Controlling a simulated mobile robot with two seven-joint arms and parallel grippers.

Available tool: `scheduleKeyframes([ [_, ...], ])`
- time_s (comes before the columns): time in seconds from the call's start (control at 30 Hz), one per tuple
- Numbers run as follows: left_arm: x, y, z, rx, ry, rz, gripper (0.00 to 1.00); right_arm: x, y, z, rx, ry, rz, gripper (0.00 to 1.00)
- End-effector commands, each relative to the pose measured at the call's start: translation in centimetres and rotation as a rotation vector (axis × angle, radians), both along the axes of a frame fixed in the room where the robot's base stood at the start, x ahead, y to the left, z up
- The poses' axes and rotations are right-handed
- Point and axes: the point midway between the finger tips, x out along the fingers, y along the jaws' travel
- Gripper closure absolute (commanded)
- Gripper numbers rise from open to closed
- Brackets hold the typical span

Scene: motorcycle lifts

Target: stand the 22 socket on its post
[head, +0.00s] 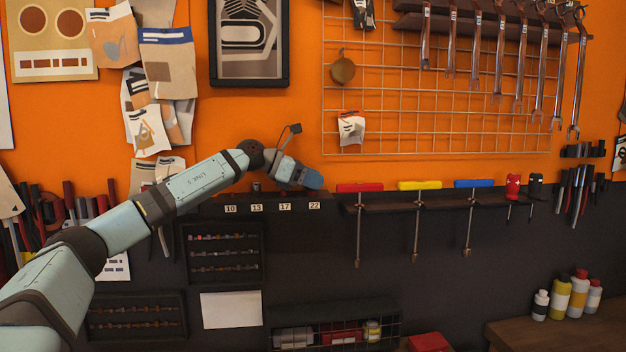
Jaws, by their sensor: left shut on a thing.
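My left arm comes in from the left, and its gripper (311,181) is above the right end of a dark socket rail (240,199), over the label 22 (314,206). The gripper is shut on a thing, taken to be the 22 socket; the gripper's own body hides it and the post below. Whether the socket touches the post cannot be told. The rail also carries the labels 10 (230,209), 13 (257,208) and 17 (285,207). A small dark piece (256,187) stands up above the 13 label. My right gripper is not in view.
Right of the rail, a shelf (380,208) holds red (360,187), yellow (419,185) and blue (473,183) T-handles. A wire grid (430,110) with wrenches (474,55) hangs above. Small racks (222,252) are below the rail. Bottles (578,290) stand at lower right.

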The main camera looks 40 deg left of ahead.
Motion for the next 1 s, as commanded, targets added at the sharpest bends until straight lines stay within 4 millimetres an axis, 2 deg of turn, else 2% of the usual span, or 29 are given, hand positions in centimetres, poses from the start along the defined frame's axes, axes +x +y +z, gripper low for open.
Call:
scheduleKeyframes([
  [0.37,0.0,0.0,-0.1,0.0,0.0,0.0,0.89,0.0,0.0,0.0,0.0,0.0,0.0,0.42],
  [0.83,0.0,0.0,1.3,0.0,0.0,0.0,0.89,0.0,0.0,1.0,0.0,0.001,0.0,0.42],
  [1.0,0.0,0.0,2.6,0.001,-0.001,0.0,0.89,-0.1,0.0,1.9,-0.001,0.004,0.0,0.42],
])
